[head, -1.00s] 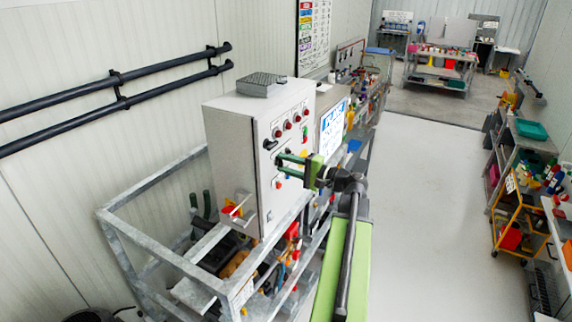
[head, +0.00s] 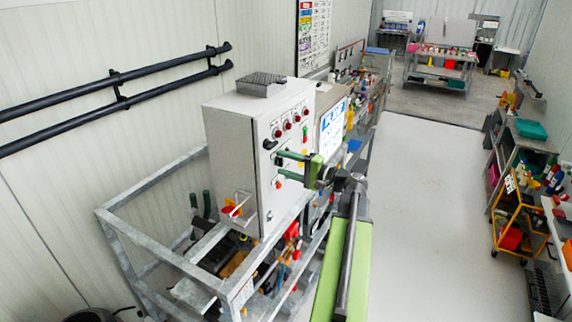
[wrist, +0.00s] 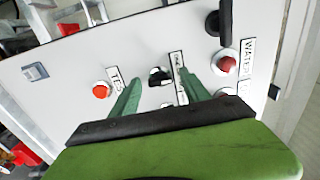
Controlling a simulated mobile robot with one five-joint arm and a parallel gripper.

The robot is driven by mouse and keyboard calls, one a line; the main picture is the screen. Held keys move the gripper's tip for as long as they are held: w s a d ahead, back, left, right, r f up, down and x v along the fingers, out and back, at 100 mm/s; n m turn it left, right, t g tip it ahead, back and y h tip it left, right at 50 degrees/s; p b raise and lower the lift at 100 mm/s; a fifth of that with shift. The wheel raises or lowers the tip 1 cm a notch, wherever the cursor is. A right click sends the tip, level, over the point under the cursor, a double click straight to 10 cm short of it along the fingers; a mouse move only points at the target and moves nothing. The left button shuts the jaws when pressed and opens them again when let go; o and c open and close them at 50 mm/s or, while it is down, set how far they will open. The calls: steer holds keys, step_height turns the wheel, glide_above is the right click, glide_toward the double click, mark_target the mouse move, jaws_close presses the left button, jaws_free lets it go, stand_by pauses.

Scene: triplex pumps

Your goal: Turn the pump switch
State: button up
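The control box (head: 232,160) has a pale front panel with lamps, buttons and switches. In the wrist view, a small black switch (wrist: 158,76) sits on the panel (wrist: 62,72) beside a partly hidden label. I take it for the pump switch; its label is not clearly readable. My gripper (wrist: 159,82) has its two green fingers apart, one on each side of this switch. I cannot tell whether they touch it. In the head view, my gripper (head: 279,164) reaches the panel from the right, and the switch cannot be made out there.
A red button (wrist: 101,91) labelled TEST is left of the fingers. A red lamp (wrist: 226,62) and a large black handle (wrist: 220,24) are close on the right. A metal frame (head: 150,208) surrounds the box's base. The floor (head: 430,200) to the right is clear.

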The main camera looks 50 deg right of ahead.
steer(key=v, duration=1.7)
steer(key=shift+s, duration=0.25)
steer(key=shift+f, duration=0.1)
